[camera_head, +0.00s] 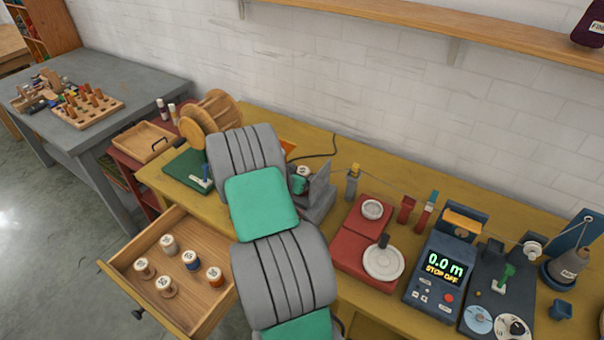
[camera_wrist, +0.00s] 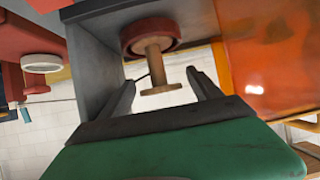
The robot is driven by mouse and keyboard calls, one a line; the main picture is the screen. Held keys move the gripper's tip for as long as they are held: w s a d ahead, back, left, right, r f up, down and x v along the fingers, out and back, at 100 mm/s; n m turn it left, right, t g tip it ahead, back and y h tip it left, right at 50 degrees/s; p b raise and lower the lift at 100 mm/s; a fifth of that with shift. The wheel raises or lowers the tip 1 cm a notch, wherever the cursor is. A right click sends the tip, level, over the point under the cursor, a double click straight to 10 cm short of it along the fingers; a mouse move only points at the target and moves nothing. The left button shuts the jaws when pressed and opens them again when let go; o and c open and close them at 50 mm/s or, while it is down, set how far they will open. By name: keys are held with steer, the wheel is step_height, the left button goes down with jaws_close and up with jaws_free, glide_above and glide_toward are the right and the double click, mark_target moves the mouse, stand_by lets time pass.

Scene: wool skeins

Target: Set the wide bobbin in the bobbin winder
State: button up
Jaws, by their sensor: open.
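In the wrist view my gripper (camera_wrist: 161,80) is open. Its two dark fingers stand on either side of a wooden spool-like piece (camera_wrist: 154,66) with a dark red disc at its upper end; I cannot tell whether they touch it. That piece sits against the grey frame of the bobbin winder (camera_wrist: 98,52). In the head view the winder (camera_head: 318,200) stands on the bench behind my arm, partly hidden. A pale round bobbin top (camera_head: 303,171) shows at it.
The open drawer (camera_head: 226,299) juts out at the bench's front left. A red scale (camera_head: 350,258), a counter reading 0.0 m (camera_head: 440,275) and a yarn cone (camera_head: 568,264) stand on the right. An orange surface (camera_wrist: 268,60) lies close beside my fingers in the wrist view.

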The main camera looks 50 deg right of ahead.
steer(key=shift+r, duration=0.2)
steer(key=w+a+r+n+t+y+b, duration=0.1)
steer(key=a+r+n+y, duration=0.3)
steer(key=a, duration=1)
steer(key=w+a+r+n+t+y+b, duration=0.15)
steer(key=a+r, duration=0.45)
steer(key=a, duration=0.8)
steer(key=s+a+r+n+y, duration=0.2)
steer(key=s+a+n+y, duration=0.1)
steer(key=a, duration=0.7)
steer(key=s+a+r+n+y, duration=0.3)
steer(key=s+a+n, duration=0.3)
steer(key=a+n, duration=0.2)
steer(key=shift+a+r+p, duration=0.25)
steer(key=shift+a+p, duration=0.05)
steer(key=shift+a, duration=0.6)
steer(key=shift+y, duration=0.25)
steer(key=shift+c, duration=0.3)
